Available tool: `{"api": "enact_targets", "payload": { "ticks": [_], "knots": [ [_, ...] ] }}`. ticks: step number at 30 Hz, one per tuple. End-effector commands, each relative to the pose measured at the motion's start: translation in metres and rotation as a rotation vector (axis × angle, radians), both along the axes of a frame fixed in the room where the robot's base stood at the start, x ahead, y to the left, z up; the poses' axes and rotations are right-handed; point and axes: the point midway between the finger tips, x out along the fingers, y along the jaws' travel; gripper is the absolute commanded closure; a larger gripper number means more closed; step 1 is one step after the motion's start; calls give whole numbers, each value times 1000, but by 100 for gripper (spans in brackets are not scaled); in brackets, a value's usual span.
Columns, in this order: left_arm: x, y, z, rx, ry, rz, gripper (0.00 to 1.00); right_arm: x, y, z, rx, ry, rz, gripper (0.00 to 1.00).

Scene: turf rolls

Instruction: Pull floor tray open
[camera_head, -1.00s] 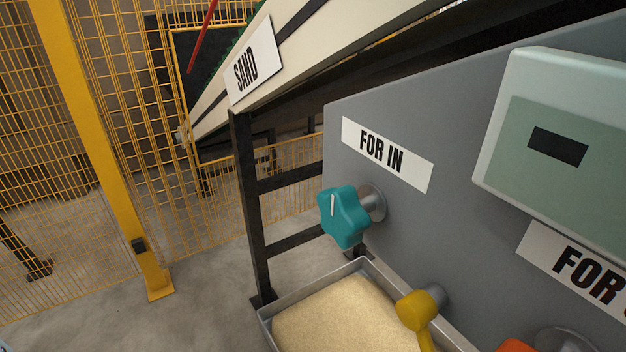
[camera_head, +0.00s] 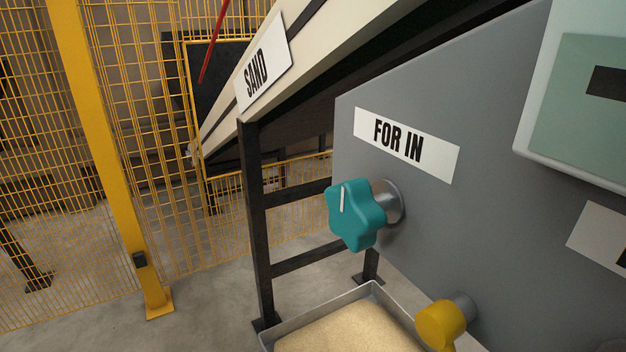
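A metal floor tray (camera_head: 290,327) filled with pale sand (camera_head: 345,335) sits low at the bottom centre, below the grey panel. Its lower part is cut off by the frame edge. Its far rim and part of its left and right rims show. Neither of my grippers is in view.
A grey panel (camera_head: 490,200) fills the right, with a teal star knob (camera_head: 355,215), a yellow knob (camera_head: 440,325) and a "FOR IN" label (camera_head: 405,146). A black frame (camera_head: 255,220) holds the "SAND" conveyor (camera_head: 265,65). Yellow mesh fencing (camera_head: 150,130) stands left. Grey floor (camera_head: 210,305) is clear.

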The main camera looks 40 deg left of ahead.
Motion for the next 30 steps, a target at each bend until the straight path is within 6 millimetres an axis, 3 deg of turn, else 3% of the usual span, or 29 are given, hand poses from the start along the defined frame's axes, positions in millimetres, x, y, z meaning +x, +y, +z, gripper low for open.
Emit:
{"api": "enact_targets", "payload": {
  "ticks": [7, 15, 30],
  "knots": [
    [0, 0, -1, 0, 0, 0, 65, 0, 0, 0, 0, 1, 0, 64],
    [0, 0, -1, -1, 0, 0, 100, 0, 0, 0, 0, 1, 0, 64],
    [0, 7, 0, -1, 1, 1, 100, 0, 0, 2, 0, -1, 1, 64]
  ]
}}
